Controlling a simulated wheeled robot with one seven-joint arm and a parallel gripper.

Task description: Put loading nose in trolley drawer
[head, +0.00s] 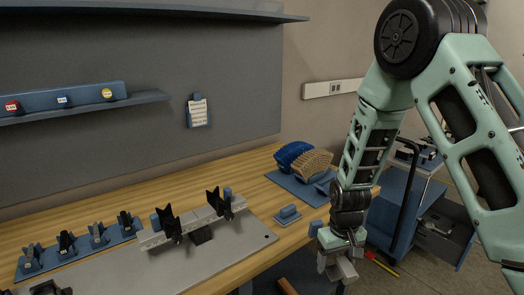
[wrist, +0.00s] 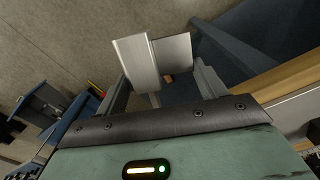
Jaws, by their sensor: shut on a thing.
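My gripper (head: 336,258) hangs beyond the right end of the bench in the head view. It is shut on a light grey metal piece (head: 346,270), which looks like the loading nose. In the wrist view the piece (wrist: 138,62) shows two flat faces meeting at an angle and sits out past the fingers (wrist: 160,92). The blue trolley (head: 393,199) stands on the floor to the right of my gripper, partly behind my arm. Its drawer (head: 443,228) appears pulled open, with a small light item inside. The trolley also shows at the left of the wrist view (wrist: 78,112).
The wooden bench (head: 255,194) carries a grey plate with a fixture (head: 196,222), several small blue holders, a small blue block (head: 288,213) and curved blue and tan lattice pieces (head: 312,163). A red-and-yellow item (head: 382,263) lies on the floor between bench and trolley.

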